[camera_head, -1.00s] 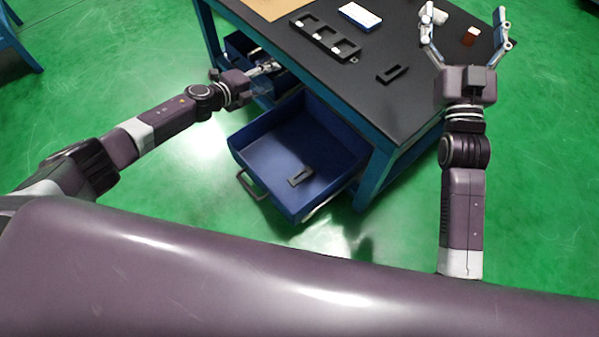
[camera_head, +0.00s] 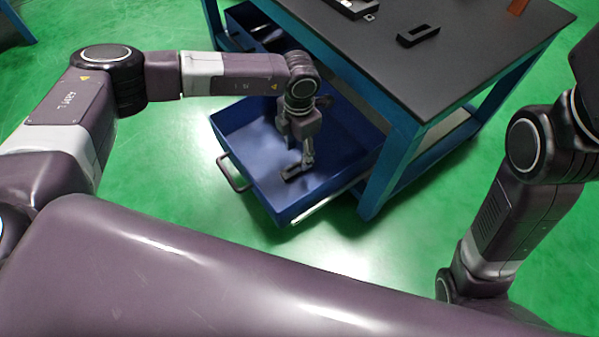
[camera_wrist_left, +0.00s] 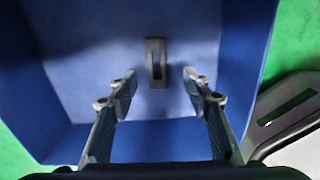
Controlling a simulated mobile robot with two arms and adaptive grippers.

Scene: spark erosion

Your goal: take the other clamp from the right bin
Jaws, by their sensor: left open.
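The clamp (camera_head: 292,172) is a small dark rectangular frame with a slot, lying on the floor of the open blue right bin (camera_head: 236,132). In the left wrist view the clamp (camera_wrist_left: 155,62) lies beyond the fingertips, between their lines and apart from both. My left gripper (camera_head: 306,160) points down into the bin over the clamp and partly covers it in the head view. Its fingers (camera_wrist_left: 158,90) are spread with nothing between them. My right arm shows at the right edge, but its gripper is outside the picture.
Another dark slotted clamp (camera_head: 418,36) lies on the black table top (camera_head: 470,50). Part of a dark tray (camera_head: 352,8) shows at the top. A second blue drawer (camera_head: 250,30) stands open further back.

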